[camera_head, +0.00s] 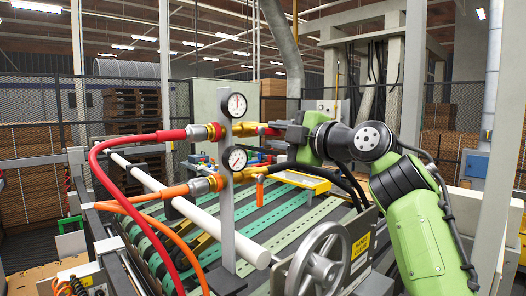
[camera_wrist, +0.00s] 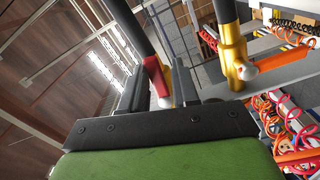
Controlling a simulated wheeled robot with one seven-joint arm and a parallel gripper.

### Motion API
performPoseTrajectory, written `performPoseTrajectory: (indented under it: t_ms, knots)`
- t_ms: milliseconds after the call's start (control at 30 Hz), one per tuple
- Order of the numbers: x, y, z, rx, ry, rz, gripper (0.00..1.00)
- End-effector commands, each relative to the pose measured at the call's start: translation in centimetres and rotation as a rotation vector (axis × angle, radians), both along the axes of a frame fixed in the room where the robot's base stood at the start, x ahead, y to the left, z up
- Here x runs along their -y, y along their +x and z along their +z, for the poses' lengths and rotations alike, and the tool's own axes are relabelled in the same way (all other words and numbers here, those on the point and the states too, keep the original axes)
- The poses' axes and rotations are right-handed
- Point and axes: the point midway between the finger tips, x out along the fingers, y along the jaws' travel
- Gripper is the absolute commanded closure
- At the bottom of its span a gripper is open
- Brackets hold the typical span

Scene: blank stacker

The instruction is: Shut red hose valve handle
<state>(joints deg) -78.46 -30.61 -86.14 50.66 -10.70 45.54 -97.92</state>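The red hose (camera_head: 100,165) runs into the upper fitting on a grey post, below a round gauge. Its yellow valve (camera_head: 247,129) has a red handle (camera_head: 271,131) on the right side. My gripper (camera_head: 281,127) reaches in from the right at that handle. In the wrist view the red handle (camera_wrist: 157,76) stands between my two dark fingers (camera_wrist: 160,85). Gaps show beside the handle, so my gripper looks open around it; contact is unclear. The handle's far end and the valve body are partly hidden in the wrist view.
Below, an orange hose (camera_head: 172,233) feeds a second valve with an orange handle (camera_head: 260,186) hanging down. Two gauges (camera_head: 237,105) sit on the post (camera_head: 227,220). A grey handwheel (camera_head: 318,262) and green conveyor belts (camera_head: 286,208) lie below my arm.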

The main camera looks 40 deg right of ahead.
Motion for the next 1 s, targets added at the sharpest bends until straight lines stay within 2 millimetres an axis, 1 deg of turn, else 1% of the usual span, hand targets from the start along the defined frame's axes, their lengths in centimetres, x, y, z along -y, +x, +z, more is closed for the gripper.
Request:
performPoseTrajectory:
  t_ms: [100,333,567,700,800,867,1000]
  knots:
    - [-0.2,-0.1,-1.0,-0.008,0.205,-0.002,0.71]
    - [-1.2,-0.1,-2.3,-0.019,0.606,-0.001,0.71]
    - [-2.7,-0.1,-3.0,-0.031,1.009,-0.002,0.71]
    - [-3.6,-0.1,-3.1,-0.037,1.234,-0.001,0.71]
    - [-4.1,-0.2,-3.0,-0.039,1.353,-0.001,0.71]
    - [-4.2,-0.2,-3.0,-0.041,1.401,-0.001,0.71]
    - [-4.1,-0.7,-3.1,-0.038,1.393,-0.002,0.71]
